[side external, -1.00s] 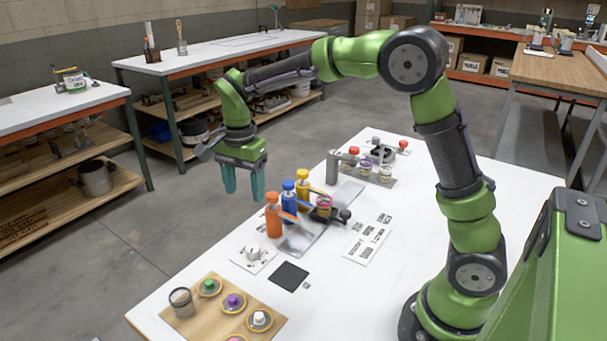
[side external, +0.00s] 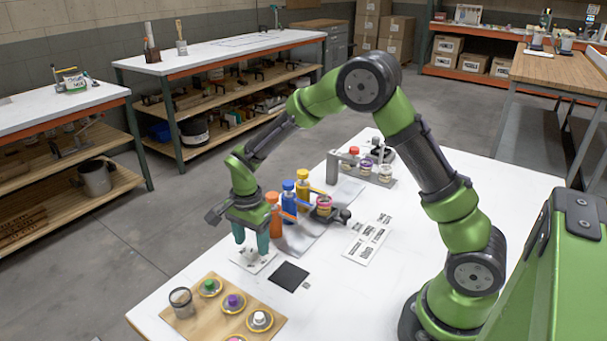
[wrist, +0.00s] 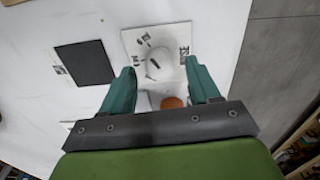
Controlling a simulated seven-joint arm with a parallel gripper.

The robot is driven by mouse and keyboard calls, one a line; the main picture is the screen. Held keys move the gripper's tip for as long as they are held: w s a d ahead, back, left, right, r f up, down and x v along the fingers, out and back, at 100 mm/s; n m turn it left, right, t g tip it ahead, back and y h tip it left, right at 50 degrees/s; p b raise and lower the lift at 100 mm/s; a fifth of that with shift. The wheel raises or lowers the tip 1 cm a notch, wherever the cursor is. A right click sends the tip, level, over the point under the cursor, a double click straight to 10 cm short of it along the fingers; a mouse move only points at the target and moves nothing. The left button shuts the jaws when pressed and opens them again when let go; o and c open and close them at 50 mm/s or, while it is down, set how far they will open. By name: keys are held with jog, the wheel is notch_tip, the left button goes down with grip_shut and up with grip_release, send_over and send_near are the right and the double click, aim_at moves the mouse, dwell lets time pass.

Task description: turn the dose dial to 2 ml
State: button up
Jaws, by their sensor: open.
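The dose dial is a pale round knob (wrist: 157,68) on a white plate with small dark printed marks (wrist: 133,40). In the side external view the plate (side external: 241,263) lies on the table in front of the orange bottle, and my fingers largely hide the knob. My gripper (side external: 251,247) points down over the plate with its two teal fingers apart. In the wrist view the knob appears between the open fingertips (wrist: 161,68). I cannot tell whether they touch it, and the dial's setting is not readable.
Orange (side external: 274,216), blue (side external: 289,201) and yellow (side external: 303,186) pump bottles stand just behind my gripper. A black square pad (side external: 289,274) lies to the right of the plate. A wooden board (side external: 209,313) with several colored pots is nearer the front.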

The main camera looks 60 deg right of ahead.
jog(key=shift+f, duration=0.85)
jog(key=shift+c, duration=0.2)
jog(key=c, duration=1)
